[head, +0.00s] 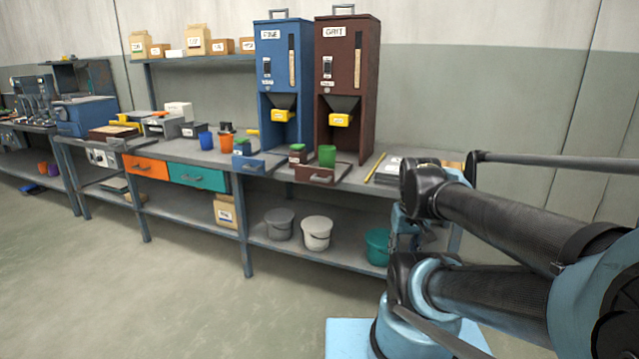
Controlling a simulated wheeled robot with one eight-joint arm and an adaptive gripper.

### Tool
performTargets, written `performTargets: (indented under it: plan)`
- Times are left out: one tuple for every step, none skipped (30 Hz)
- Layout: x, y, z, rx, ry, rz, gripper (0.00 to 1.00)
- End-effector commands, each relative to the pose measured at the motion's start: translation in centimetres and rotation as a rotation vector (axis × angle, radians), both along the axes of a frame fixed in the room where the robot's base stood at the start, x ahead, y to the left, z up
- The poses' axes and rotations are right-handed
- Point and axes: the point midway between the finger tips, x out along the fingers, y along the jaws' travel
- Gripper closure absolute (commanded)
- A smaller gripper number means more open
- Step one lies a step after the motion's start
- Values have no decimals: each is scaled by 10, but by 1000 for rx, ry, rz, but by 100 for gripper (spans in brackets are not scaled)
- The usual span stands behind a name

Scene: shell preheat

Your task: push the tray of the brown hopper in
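The brown hopper (364,95), labelled GRIT, stands at the back of the bench, with a yellow spout piece (341,120) on its front. Its tray (342,169), with a brown handled front (314,175), sticks out toward the bench's front edge. A green cup (327,156) stands on or at this tray. My arm is folded at the right, apart from the tray. What seems to be my gripper (418,238) hangs below the wrist, right of and lower than the tray. It is small and dark, and its fingers cannot be made out.
A blue hopper (271,75), labelled FINE, stands directly left, with its own blue tray (262,162) out and a dark jar (297,153) beside it. A yellow pencil (375,167) lies right of the brown tray. Several buckets (316,233) stand on the lower shelf. The floor in front is clear.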

Motion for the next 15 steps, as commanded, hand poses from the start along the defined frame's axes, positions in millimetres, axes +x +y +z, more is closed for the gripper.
performTargets:
  plan:
    - [-5,0,0,-5,-1,5,68]
    - [-4,-1,1,-11,0,10,68]
    - [-1,-2,3,-23,4,18,68]
    - [2,-3,5,-35,6,26,68]
    - [5,-4,7,-47,9,35,68]
    - [10,-5,10,-69,14,48,68]
    - [14,-7,13,-85,19,58,68]
    - [18,-8,15,-105,22,71,68]
    - [25,-10,20,-133,27,88,68]
    - [30,-11,22,-154,29,102,68]
    - [36,-12,25,-176,33,115,68]
    - [43,-14,29,-205,38,133,68]
    - [49,-15,32,-228,40,145,68]
    - [55,-15,34,-248,42,158,68]
    - [63,-16,38,-277,43,175,68]
